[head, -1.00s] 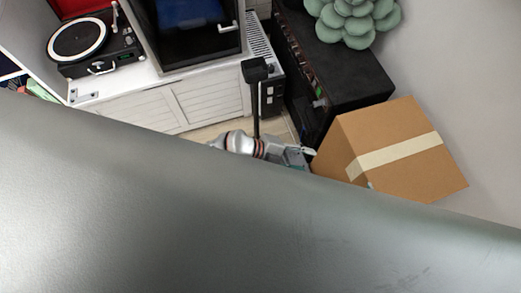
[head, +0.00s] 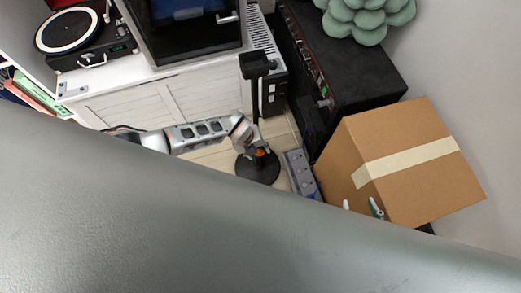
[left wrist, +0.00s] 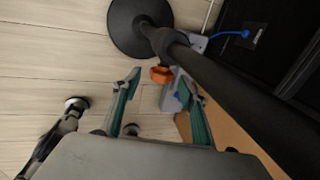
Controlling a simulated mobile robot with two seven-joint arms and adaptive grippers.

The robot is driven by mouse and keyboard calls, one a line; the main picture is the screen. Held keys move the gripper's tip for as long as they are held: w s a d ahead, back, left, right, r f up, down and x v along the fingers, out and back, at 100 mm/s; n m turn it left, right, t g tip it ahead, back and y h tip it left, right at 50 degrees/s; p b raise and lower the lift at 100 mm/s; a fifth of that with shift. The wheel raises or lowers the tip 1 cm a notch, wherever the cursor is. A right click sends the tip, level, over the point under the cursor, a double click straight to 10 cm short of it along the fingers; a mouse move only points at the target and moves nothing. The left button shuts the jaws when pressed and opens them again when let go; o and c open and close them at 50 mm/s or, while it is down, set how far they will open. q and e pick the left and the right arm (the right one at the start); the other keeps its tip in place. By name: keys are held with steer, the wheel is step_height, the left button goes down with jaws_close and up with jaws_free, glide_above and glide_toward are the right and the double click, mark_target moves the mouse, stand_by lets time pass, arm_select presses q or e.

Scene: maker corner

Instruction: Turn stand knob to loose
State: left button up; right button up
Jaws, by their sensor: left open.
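The black stand has an upright pole (head: 255,108) and a round base (head: 258,170) on the floor. In the left wrist view, its pole (left wrist: 235,88) crosses diagonally to the right, with the base (left wrist: 128,25) at the top. An orange knob (left wrist: 161,75) sits on the side of the pole by the collar. My left gripper (left wrist: 157,71) is open, with the knob between the fingertips in that view; contact cannot be told. In the head view, my left gripper (head: 255,147) is beside the lower pole. Only the spread fingertips of my right gripper (head: 361,206) show, before the cardboard box.
The cardboard box (head: 420,180) stands right of the stand. A grey box with knobs (head: 300,172) lies on the floor between them. A black amplifier (head: 350,75) stands behind. A white cabinet (head: 150,105) is behind my left arm. My grey arm link hides the foreground.

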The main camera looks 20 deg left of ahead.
arm_select(q)
steer(key=shift+b+x, duration=0.3)
steer(key=shift+x, duration=0.6)
steer(key=shift+w, duration=0.1)
steer(key=c, duration=1.1)
arm_select(e)
steer(key=shift+w+a+r, duration=0.25)
